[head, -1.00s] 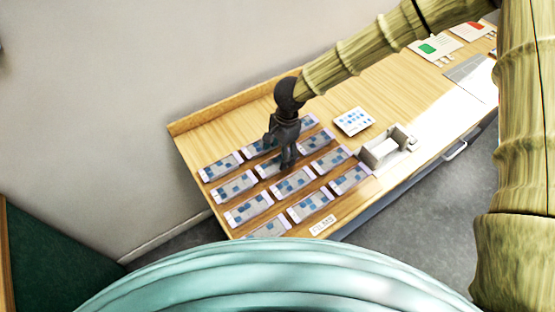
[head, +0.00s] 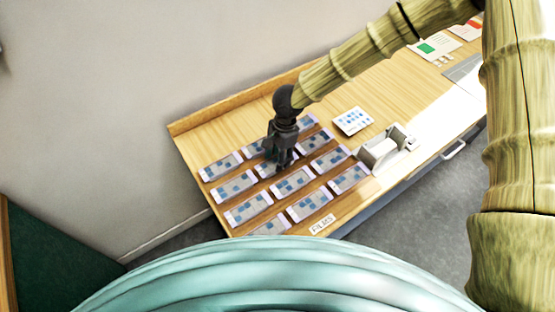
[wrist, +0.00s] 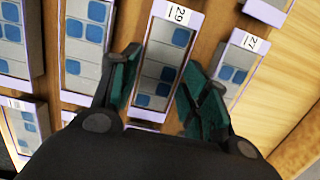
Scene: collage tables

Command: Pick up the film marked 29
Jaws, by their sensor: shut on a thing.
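The film marked 29 (wrist: 167,52) is a grey strip with blue squares and a pale lilac border, its number at the top end in the wrist view. My gripper (wrist: 160,76) has one dark green-padded finger on each long side of it, and is shut on it. In the head view my gripper (head: 279,165) is down at the middle of the film rows and hides most of that film. The film appears to be still at table level.
The film marked 27 (wrist: 238,66) lies close on the right, and another film (wrist: 86,42) on the left. Several films lie in rows on the wooden table (head: 215,132). A grey holder (head: 384,150), a blue-dotted card (head: 352,121) and a FILMS label (head: 322,224) are nearby.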

